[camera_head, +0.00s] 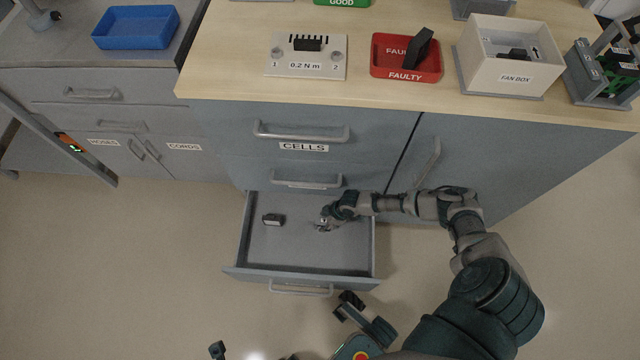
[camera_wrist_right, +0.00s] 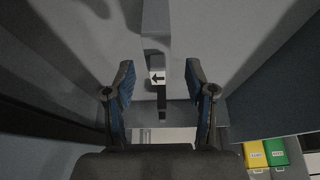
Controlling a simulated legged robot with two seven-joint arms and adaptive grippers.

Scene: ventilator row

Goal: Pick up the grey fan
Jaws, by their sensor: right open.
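A slim grey piece with a white black-arrow label, which looks like the grey fan (camera_wrist_right: 155,48), shows between my right fingers in the right wrist view. My right gripper (camera_wrist_right: 158,95) is open, with a blue-padded finger on each side of it and gaps visible. In the head view my right gripper (camera_head: 323,225) is low inside the open bottom drawer (camera_head: 300,262); the grey piece is mostly hidden or too small there. A small dark block with a pale face (camera_head: 273,219) lies left of it in the drawer.
The drawer walls surround my right gripper, and the closed drawers marked CELLS (camera_head: 303,147) are above. On the worktop are a red FAULTY tray (camera_head: 405,76) holding a black part, a white FAN BOX (camera_head: 515,76) and a torque fixture (camera_head: 306,68). Floor left of the drawer is clear.

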